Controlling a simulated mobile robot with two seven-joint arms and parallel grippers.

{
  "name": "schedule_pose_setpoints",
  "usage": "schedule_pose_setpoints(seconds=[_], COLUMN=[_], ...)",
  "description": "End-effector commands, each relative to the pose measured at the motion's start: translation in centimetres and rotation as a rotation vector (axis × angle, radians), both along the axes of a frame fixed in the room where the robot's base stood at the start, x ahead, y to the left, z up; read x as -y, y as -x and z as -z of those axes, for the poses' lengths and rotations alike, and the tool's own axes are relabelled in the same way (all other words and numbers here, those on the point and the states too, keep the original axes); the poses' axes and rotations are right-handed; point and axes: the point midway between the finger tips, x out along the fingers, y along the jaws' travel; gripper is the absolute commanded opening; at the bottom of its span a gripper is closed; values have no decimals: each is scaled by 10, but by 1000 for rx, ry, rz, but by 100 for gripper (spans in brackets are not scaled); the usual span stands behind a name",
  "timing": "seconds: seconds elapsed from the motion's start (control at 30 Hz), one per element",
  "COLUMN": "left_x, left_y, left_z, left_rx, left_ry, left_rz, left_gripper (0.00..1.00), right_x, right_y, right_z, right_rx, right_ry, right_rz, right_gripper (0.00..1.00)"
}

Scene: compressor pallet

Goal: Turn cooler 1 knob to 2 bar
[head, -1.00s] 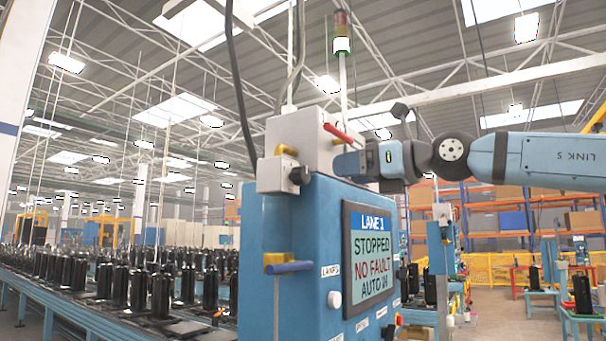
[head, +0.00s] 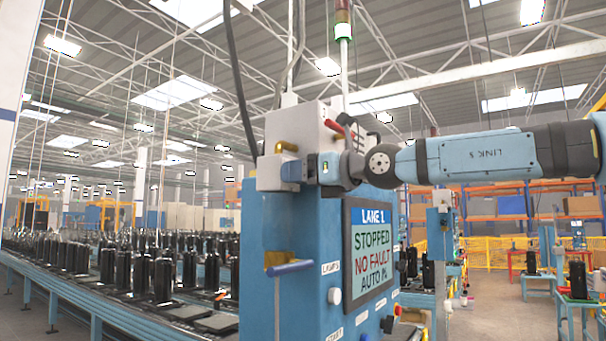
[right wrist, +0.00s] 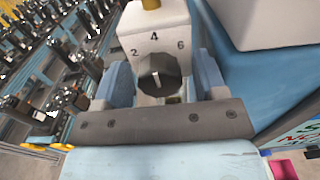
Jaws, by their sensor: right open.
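The cooler 1 knob (right wrist: 160,74) is a dark round knob on a white block (right wrist: 172,22) marked 2, 4 and 6. Its pale pointer line points up, roughly at the 4. My right gripper (right wrist: 163,82) is open, with one blue finger on each side of the knob; I cannot tell whether either finger touches it. In the head view, my right gripper (head: 300,169) is at the white block (head: 268,174) on the upper left of the blue cabinet, and it hides the knob. My left gripper is not in view.
The blue cabinet (head: 260,230) carries a screen (head: 372,250) reading "STOPPED, NO FAULT, AUTO IN". A conveyor with black cylinders (head: 162,278) runs at left.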

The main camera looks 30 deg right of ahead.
Motion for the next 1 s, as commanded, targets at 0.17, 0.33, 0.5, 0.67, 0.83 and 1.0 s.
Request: schedule_pose_setpoints(seconds=[0.17,0.33,0.5,0.67,0.83,1.0], left_x=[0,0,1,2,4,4], left_y=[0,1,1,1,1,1], left_z=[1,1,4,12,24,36], left_rx=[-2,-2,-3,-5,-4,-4], left_ry=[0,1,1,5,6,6], left_rz=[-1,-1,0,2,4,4], left_gripper=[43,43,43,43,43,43], right_x=[0,0,0,1,1,1], right_y=[0,0,0,0,0,0], right_z=[0,0,1,2,4,4], right_rx=[0,0,7,29,72,129], right_ry=[0,0,14,65,169,308], right_rz=[0,0,0,1,1,1], right_gripper=[33,16,16,16,16,16])
